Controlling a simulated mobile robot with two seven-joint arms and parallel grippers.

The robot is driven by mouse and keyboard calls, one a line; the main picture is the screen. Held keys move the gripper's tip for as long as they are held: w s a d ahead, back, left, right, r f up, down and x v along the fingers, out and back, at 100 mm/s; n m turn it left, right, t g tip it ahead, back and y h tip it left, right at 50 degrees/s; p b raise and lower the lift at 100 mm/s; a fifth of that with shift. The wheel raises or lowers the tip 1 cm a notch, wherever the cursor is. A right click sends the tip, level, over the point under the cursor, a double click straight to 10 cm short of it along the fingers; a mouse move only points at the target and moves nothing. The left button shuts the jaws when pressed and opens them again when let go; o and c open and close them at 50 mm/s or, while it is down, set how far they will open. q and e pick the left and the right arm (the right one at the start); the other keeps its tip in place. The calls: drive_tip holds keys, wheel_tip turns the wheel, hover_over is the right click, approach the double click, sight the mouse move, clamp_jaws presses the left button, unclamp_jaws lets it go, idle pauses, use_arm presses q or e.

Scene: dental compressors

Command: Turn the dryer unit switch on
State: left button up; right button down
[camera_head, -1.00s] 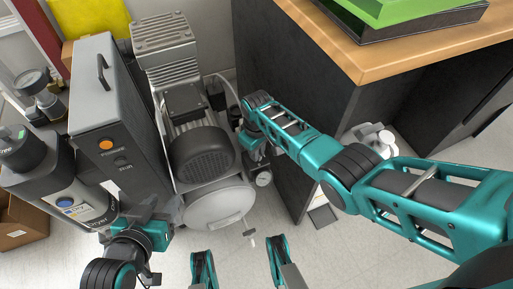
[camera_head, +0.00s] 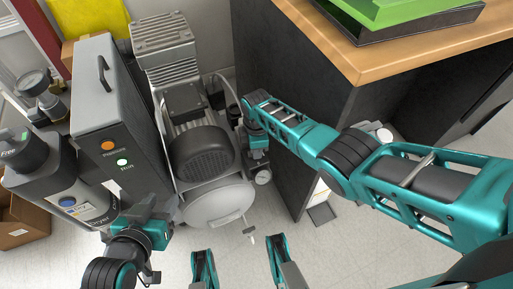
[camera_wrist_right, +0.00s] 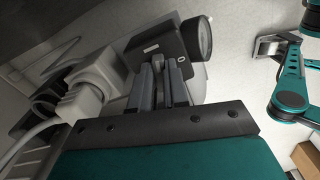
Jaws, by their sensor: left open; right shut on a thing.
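The tall grey cabinet (camera_head: 105,110) at left has a lit orange lamp (camera_head: 108,146) and, below it, a lit whitish-green lamp (camera_head: 122,163) marked Run. I take this cabinet as the dryer unit; its switch is not clearly visible. My left gripper (camera_head: 158,218) is open at the cabinet's lower front, and contact cannot be told. My right gripper (camera_wrist_right: 165,75) is shut on a small part of a dark box (camera_wrist_right: 162,45) beside a round gauge (camera_wrist_right: 201,38). In the head view it is mostly hidden beside the compressor (camera_head: 200,155).
A black canister (camera_head: 60,185) stands left of the cabinet. A black desk side (camera_head: 290,90) with a wooden top (camera_head: 370,65) rises behind my right arm. A cardboard box (camera_head: 25,225) is at far left. The light floor in front of the compressor is clear.

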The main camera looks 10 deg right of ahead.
drive_tip(key=shift+n, duration=1.3)
drive_tip(key=c, duration=1.1)
unclamp_jaws()
drive_tip(key=shift+r+p, duration=0.4)
drive_tip(key=shift+r, duration=0.15)
wheel_tip(320, 180, up, 12)
drive_tip(key=p, duration=0.7)
drive_tip(key=shift+f, duration=0.1)
